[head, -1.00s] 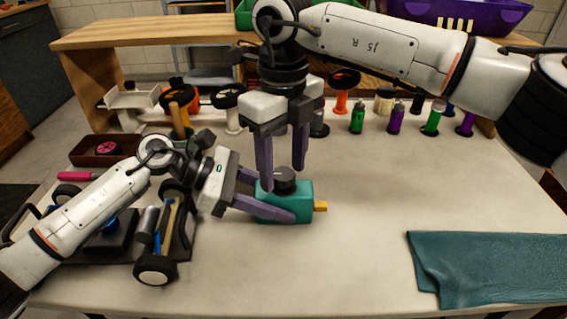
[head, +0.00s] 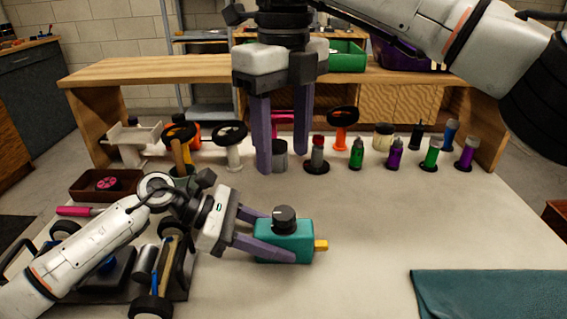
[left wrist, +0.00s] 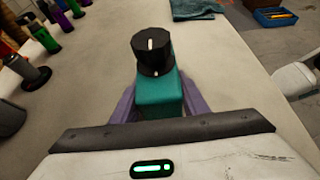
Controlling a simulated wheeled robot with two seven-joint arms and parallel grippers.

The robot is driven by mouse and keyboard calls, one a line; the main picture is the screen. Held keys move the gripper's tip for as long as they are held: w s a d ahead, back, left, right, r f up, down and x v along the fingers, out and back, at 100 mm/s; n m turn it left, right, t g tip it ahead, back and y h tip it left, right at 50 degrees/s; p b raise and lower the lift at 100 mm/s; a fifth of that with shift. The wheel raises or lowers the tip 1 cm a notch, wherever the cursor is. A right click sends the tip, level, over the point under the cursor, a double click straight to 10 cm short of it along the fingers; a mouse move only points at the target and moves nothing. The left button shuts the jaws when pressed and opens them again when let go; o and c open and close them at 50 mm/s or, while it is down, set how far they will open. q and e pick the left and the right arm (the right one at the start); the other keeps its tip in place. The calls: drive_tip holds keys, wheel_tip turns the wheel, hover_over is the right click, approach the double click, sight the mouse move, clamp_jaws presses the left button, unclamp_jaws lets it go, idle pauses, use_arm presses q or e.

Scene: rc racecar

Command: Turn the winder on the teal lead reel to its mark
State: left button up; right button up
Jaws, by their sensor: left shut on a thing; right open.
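The teal lead reel (head: 299,242) is a box on the table with a yellow tab (head: 321,245) at its right end. Its winder (head: 284,218) is a black knob on top. In the left wrist view the winder (left wrist: 152,52) has a white stripe on top, and a small white mark (left wrist: 155,73) shows at its near base; the stripe points roughly along the line to it. My left gripper (head: 277,238) is shut on the reel's body, its fingers on either side. My right gripper (head: 282,164) is open and empty, above and beyond the winder, fingers downward.
Several bottles and spools stand along the back, such as a green bottle (head: 357,154). A toy car chassis (head: 120,275) with tools lies at left, near a brown tray (head: 100,196). A teal cloth (head: 490,298) lies front right. The table right of the reel is clear.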

idle(0.3)
use_arm(q)
drive_tip(key=o, duration=1)
drive_tip(key=shift+o, duration=0.2)
drive_tip(key=v, duration=1.2)
